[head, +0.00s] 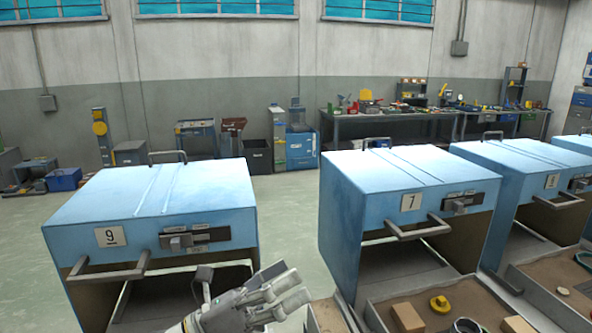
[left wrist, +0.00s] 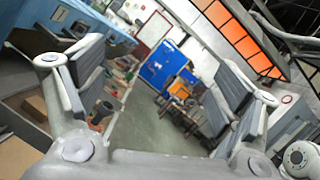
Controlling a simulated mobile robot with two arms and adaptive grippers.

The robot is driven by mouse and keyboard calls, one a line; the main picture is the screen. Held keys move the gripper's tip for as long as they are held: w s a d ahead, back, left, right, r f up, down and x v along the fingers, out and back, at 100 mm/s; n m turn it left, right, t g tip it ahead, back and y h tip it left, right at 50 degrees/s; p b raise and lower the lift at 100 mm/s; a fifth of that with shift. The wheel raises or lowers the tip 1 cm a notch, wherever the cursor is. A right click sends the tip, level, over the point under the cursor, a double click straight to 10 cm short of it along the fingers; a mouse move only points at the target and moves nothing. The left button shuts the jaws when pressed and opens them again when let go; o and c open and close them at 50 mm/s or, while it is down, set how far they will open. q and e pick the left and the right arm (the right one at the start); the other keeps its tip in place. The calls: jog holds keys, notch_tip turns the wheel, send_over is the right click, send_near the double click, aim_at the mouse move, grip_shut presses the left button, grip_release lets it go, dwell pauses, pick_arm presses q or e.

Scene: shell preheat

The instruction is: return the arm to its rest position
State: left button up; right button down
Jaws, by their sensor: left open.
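My left gripper (head: 288,286) shows at the bottom centre of the head view, in front of the gap between the blue box marked 9 (head: 150,200) and the blue box marked 7 (head: 408,185). Its grey fingers point up and to the right. In the left wrist view the two finger pads of the left gripper (left wrist: 162,85) stand wide apart at left and right. Only floor and distant room show between them, so it is open and empty. My right gripper is not in view.
Another blue box (head: 530,180) stands at the right. Green floor (head: 288,215) is clear between boxes 9 and 7. Workbenches line the far wall.

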pick_arm(q)
jog(key=w+a+f+n+t+y, duration=0.2)
jog(key=a+n+t+y, duration=0.35)
jog(key=n, duration=0.55)
jog(key=w+a+f+n+t+y, duration=0.2)
jog(key=a+n+t+y, duration=0.4)
jog(key=n, duration=0.4)
jog(key=s+a+f+n+g+y, duration=0.35)
jog(key=f+n, duration=0.25)
jog(key=f, duration=0.2)
jog(key=s+a+f+n+g+y, duration=0.25)
jog(key=a+f+n+y, duration=0.2)
jog(key=f+n, duration=0.3)
jog(key=s+f+n+g, duration=0.3)
jog(key=s+f+g, duration=0.4)
jog(key=s, duration=0.4)
jog(key=s+f+n+g, duration=0.3)
jog(key=s+f+g, duration=0.1)
jog(key=s+f, duration=0.6)
notch_tip(320, 180, down, 24)
jog(key=s+g, duration=0.2)
jog(key=s, duration=0.1)
jog(key=s+a+f, duration=0.2)
jog(key=s+f, duration=1.4)
jog(key=shift+s+a+g, duration=0.2)
jog(key=shift+a+g, duration=0.1)
jog(key=shift+g, duration=0.05)
